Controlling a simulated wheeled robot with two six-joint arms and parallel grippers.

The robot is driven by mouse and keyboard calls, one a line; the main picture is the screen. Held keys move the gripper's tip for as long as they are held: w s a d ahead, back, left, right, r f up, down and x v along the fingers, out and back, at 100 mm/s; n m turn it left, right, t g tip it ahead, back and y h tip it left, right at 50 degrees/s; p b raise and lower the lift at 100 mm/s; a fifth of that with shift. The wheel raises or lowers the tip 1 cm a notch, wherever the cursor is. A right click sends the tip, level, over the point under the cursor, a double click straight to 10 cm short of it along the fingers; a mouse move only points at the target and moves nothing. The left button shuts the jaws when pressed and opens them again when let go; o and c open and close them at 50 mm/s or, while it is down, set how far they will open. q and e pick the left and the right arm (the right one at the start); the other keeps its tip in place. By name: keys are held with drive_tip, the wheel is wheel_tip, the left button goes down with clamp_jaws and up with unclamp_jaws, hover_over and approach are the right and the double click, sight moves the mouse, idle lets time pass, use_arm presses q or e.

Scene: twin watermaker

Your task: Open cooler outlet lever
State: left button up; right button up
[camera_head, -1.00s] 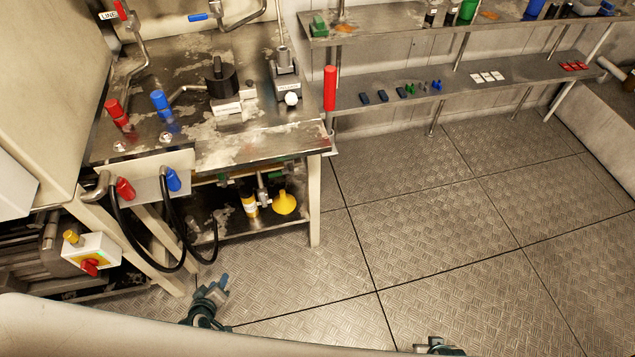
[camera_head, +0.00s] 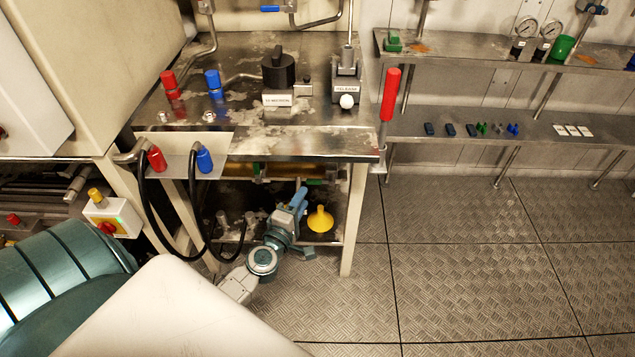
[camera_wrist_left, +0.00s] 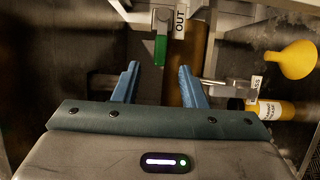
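The green lever (camera_wrist_left: 161,42) hangs down in the left wrist view, beside a white tag reading OUT. It is ahead of my left gripper (camera_wrist_left: 159,68), whose two blue fingers are apart with nothing between them. The lever appears beyond the fingertips and roughly in line with the gap; I see no contact. In the head view my left gripper (camera_head: 299,197) is under the bench, by the lower shelf. Green parts show under the bench top there, but I cannot tell which is the outlet lever. My right gripper is out of view.
The steel bench top (camera_head: 250,143) overhangs my left gripper. A yellow funnel (camera_head: 320,219) stands close to its right, and a yellow bottle (camera_wrist_left: 275,109) lies right of the fingers in the wrist view. Black hoses (camera_head: 197,230) hang to the left. The floor at right is clear.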

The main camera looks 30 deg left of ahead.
sight(312, 183)
use_arm(q)
drive_tip(key=w, duration=0.2)
drive_tip(key=w+a, duration=0.1)
drive_tip(key=w, duration=0.5)
drive_tip(key=shift+a, duration=0.15)
clamp_jaws()
